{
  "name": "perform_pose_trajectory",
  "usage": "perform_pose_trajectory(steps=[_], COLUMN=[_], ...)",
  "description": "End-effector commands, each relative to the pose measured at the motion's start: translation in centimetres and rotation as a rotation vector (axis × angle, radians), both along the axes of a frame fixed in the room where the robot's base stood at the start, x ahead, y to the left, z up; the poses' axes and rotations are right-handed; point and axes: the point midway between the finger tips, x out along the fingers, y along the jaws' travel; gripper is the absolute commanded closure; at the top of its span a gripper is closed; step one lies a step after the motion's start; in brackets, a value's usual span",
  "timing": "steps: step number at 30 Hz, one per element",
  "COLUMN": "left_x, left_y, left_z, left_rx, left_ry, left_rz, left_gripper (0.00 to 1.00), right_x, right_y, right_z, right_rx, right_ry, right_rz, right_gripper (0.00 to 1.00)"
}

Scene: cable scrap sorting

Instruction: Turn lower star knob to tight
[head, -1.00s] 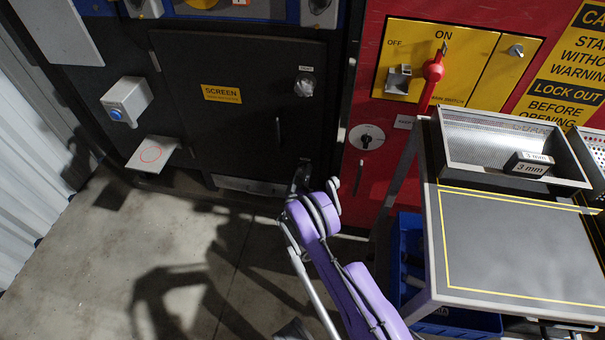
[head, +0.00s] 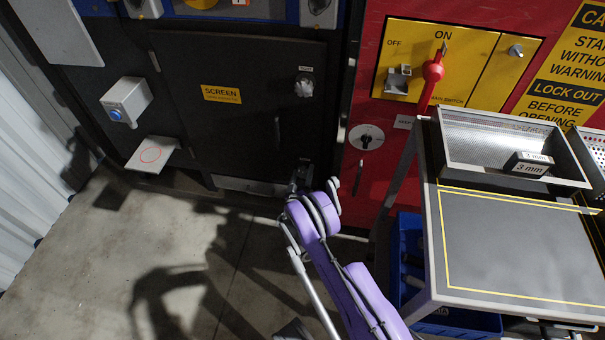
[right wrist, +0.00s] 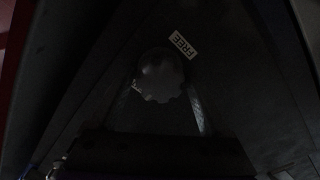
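The lower star knob (right wrist: 160,76) shows in the right wrist view as a dim grey lobed disc, below a pale label reading FREE (right wrist: 183,45). My right gripper (right wrist: 162,88) has one finger on each side of the knob, with the tips close to its rim. The picture is too dark to tell whether they touch it. In the head view my right gripper (head: 301,172) is at the lower right of the dark screen door (head: 235,130) and hides the lower knob. The upper star knob (head: 304,86) is in plain view. My left gripper is not in view.
A red panel (head: 375,185) with a round lock switch (head: 366,137) stands just right of the door. A cart (head: 520,245) with a perforated tray is at the right, over a blue bin (head: 455,320). The floor at the left is clear.

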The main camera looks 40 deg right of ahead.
Motion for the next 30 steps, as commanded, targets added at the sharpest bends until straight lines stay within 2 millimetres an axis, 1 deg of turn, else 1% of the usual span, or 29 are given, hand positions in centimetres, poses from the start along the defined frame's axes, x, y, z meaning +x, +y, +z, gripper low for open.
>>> perform_pose_trajectory(steps=[2, 9, 13, 17, 24, 30], left_x=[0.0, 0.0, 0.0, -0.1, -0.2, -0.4], left_y=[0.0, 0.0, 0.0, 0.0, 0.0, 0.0], left_z=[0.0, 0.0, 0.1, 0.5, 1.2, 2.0], left_rx=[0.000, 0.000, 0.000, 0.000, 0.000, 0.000], left_ry=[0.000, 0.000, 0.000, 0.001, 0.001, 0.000], left_rz=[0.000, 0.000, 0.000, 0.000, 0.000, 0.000], left_gripper=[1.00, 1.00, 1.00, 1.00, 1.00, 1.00], right_x=[0.0, 0.0, -0.4, -1.7, -4.7, -6.3], right_y=[0.0, 0.0, 0.6, 2.3, 6.1, 8.1], right_z=[0.0, 0.0, 0.0, 0.1, 0.1, 0.1], right_rx=[-0.001, -0.001, -0.002, -0.002, 0.000, 0.000], right_ry=[0.001, 0.002, 0.001, 0.001, 0.001, 0.001], right_rz=[0.000, 0.000, 0.001, 0.003, 0.004, 0.002], right_gripper=[0.06, 0.06, 0.06, 0.06, 0.06, 0.06])
